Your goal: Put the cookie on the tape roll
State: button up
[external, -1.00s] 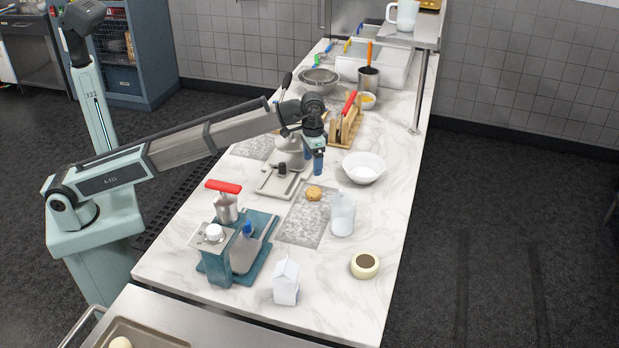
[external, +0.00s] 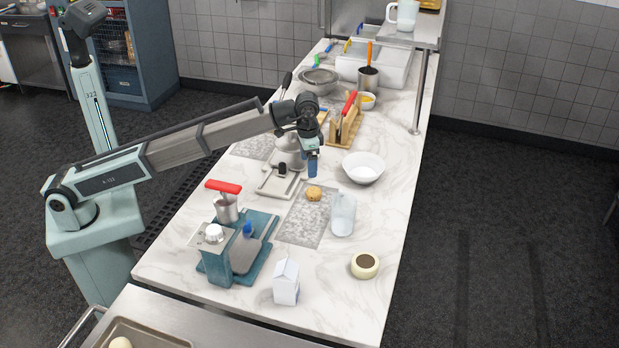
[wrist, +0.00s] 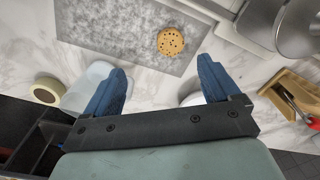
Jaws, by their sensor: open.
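The cookie (external: 314,193) is round and golden brown and lies on a grey speckled mat (external: 300,228) on the counter. In the wrist view the cookie (wrist: 171,41) shows dark chips and lies ahead of the fingers, right of centre. My gripper (external: 312,170) is above the counter, just above and behind the cookie in the external view. In the wrist view its blue fingers (wrist: 163,82) are spread with nothing between them. The tape roll (external: 365,265) is cream with a dark centre and lies flat near the counter's right front. It also shows at left in the wrist view (wrist: 46,91).
A clear pitcher (external: 342,214) stands right of the cookie and a white bowl (external: 363,168) behind it. A milk carton (external: 286,281) and a teal press-like device (external: 221,256) stand in front. A scale (external: 280,182) is left. Counter around the tape roll is clear.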

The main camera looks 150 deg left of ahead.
jog(key=m, duration=2.9)
send_over(314, 191)
jog(key=d, duration=0.1)
jog(key=shift+y, duration=0.4)
notch_tip(314, 191, down, 8)
jog(key=shift+d, duration=0.1)
jog(key=shift+s+a+f, duration=0.1)
jog(key=shift+a+f, duration=0.1)
jog(key=shift+f, duration=0.75)
jog(key=shift+w+a+f, duration=0.1)
jog(key=shift+a+f, duration=0.05)
jog(key=shift+f, duration=0.8)
jog(key=shift+s+a+f, duration=0.1)
jog(key=shift+a+f, duration=0.1)
jog(key=shift+f, duration=0.75)
jog(key=shift+c, duration=0.3)
jog(key=c, duration=1.2)
jog(key=shift+o, duration=0.2)
notch_tip(314, 191, up, 10)
